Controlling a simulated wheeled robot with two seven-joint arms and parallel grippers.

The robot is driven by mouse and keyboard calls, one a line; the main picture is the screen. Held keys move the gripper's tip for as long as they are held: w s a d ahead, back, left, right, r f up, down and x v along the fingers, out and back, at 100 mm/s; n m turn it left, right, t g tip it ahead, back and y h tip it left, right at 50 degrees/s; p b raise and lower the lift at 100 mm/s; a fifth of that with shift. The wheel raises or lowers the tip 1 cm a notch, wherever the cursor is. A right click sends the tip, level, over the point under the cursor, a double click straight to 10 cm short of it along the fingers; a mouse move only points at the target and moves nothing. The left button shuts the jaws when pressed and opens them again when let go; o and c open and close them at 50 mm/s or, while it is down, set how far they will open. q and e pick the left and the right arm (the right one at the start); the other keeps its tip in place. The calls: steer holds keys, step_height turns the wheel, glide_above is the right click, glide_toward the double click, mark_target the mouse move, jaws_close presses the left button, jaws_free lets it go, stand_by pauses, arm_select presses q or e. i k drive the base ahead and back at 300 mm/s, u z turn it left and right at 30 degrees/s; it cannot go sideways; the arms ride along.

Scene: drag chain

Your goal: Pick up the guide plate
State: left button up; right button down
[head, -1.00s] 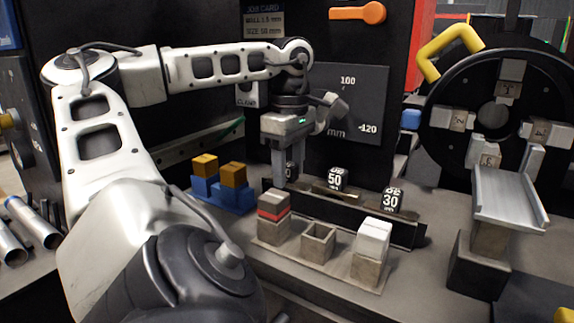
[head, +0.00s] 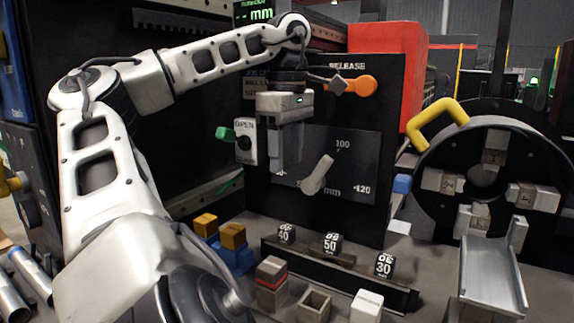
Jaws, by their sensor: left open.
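My left gripper (head: 280,158) hangs with its fingers pointing down in front of the black machine panel. It is open and empty, well above the bench. Below it stands a long dark rack (head: 350,280) that carries black cubes marked 40 (head: 286,234), 50 (head: 331,243) and 30 (head: 384,265). Behind the cubes, thin dark pieces sit in the rack, mostly hidden. I cannot tell for sure which piece is the guide plate. My right gripper is not in view.
Wood-coloured blocks with red and white parts stand in front of the rack. Blue and yellow blocks (head: 232,240) are at its left. The panel has a grey lever (head: 318,176) and an orange handle (head: 350,85). A metal chute (head: 492,280) and round chuck are at right.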

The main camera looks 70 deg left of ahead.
mark_target(331, 249)
steer(key=k, duration=1)
